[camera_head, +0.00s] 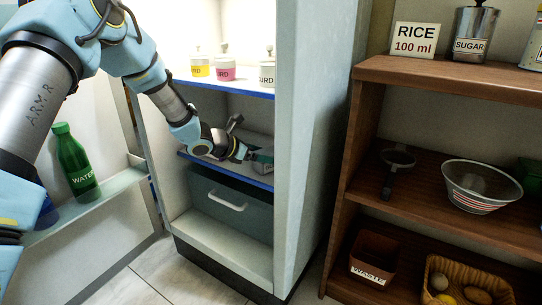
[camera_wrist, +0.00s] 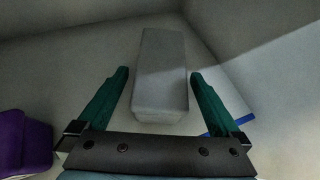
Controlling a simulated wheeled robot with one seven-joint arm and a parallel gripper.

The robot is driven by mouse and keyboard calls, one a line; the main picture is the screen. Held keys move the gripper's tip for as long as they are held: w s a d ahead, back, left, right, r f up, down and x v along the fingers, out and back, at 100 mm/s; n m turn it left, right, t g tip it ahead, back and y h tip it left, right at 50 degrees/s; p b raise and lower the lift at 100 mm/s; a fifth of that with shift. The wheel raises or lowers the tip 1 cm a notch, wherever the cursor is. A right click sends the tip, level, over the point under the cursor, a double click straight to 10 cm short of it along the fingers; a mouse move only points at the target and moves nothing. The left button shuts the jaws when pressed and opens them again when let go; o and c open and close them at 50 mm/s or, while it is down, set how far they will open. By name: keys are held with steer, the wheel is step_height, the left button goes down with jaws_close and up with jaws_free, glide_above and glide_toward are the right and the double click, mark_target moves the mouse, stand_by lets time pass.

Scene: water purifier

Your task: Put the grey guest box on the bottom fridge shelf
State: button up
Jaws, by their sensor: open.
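The grey box (camera_wrist: 161,80) lies on a pale surface in the wrist view. My gripper (camera_wrist: 159,73) is open, with one green finger on each side of the box and a visible gap on both sides. In the head view, my gripper (camera_head: 260,159) reaches into the open fridge, just above the lower blue-edged shelf (camera_head: 225,170), near the right wall. The box is mostly hidden there behind my gripper and the fridge side.
A purple object (camera_wrist: 24,143) stands left of the box in the wrist view. Curd jars (camera_head: 225,71) stand on the upper fridge shelf (camera_head: 222,87). A drawer (camera_head: 230,212) sits below the lower shelf. The open door holds a green bottle (camera_head: 76,163). A wooden shelf unit (camera_head: 445,72) stands right.

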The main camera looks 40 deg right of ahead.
steer(key=p+v, duration=0.1)
steer(key=v, duration=0.7)
steer(key=shift+a+r, duration=0.15)
steer(key=shift+a, duration=0.25)
steer(key=shift+w+a, duration=0.1)
steer(key=s+a+r+m+t+y, duration=0.1)
steer(key=a+m+y, duration=0.5)
steer(key=a, duration=1.8)
steer(key=s+a+r+m+t+y, duration=0.2)
steer(key=a+m+y, duration=0.3)
steer(key=a, duration=2)
steer(key=s+m, duration=0.1)
steer(key=m, duration=0.5)
steer(key=shift+a+r+m+y, duration=0.2)
steer(key=shift+a+m+y, duration=0.1)
steer(key=shift+y, duration=0.1)
